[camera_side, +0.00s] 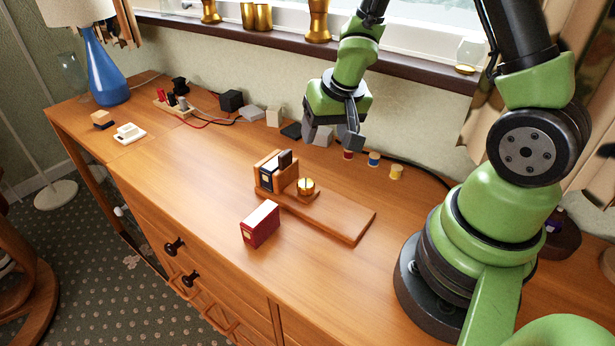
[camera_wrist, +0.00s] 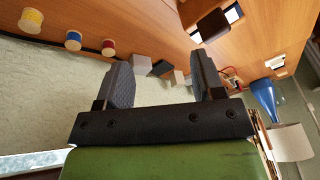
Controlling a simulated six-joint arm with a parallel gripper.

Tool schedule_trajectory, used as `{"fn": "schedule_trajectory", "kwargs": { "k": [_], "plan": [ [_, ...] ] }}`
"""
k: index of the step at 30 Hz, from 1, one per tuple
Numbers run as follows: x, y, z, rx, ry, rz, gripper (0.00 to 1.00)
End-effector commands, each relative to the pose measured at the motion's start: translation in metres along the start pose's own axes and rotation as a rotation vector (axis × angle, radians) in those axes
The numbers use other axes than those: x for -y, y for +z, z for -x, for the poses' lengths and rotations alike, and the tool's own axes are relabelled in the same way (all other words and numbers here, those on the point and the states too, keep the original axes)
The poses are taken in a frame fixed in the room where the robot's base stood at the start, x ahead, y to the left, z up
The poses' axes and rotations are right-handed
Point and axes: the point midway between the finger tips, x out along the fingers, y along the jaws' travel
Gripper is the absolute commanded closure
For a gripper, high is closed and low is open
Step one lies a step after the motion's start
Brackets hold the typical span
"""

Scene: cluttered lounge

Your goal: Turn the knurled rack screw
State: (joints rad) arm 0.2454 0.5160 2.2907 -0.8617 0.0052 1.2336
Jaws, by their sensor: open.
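The brass knurled screw (camera_side: 306,188) stands upright on the wooden rack (camera_side: 345,220), in front of the rack's upright end. A dark book-like block (camera_side: 268,175) with a pale label sits between the rack's uprights. My gripper (camera_side: 330,138) hangs above the back of the sideboard, behind the rack and apart from the screw. Its two dark fingers are spread with nothing between them, as the wrist view (camera_wrist: 163,75) also shows. I cannot make out the screw in the wrist view.
A red box (camera_side: 260,224) stands in front of the rack. Three spools, red (camera_side: 348,154), blue (camera_side: 374,159) and yellow (camera_side: 396,172), stand near my gripper. Several small blocks and cables line the wall. A blue lamp (camera_side: 104,70) stands far left. The sideboard's left middle is clear.

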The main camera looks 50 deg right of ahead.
Motion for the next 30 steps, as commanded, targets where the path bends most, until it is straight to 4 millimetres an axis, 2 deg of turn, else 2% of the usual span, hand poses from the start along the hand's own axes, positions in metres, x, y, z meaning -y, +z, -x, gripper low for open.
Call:
{"fn": "schedule_trajectory", "kwargs": {
  "k": [1, 3, 6, 9, 14, 20, 30],
  "plan": [
    [0.0, 0.006, 0.001, 0.004, -0.041, 0.201, 0.38],
    [0.003, 0.015, 0.004, 0.004, -0.103, 0.472, 0.38],
    [0.007, 0.027, 0.007, -0.004, -0.179, 0.755, 0.38],
    [0.009, 0.035, 0.009, -0.012, -0.226, 0.911, 0.38],
    [0.011, 0.039, 0.007, -0.014, -0.247, 0.974, 0.38],
    [0.015, 0.04, -0.007, -0.012, -0.248, 0.97, 0.38],
    [0.024, 0.044, -0.053, -0.011, -0.244, 0.969, 0.38]
  ]
}}
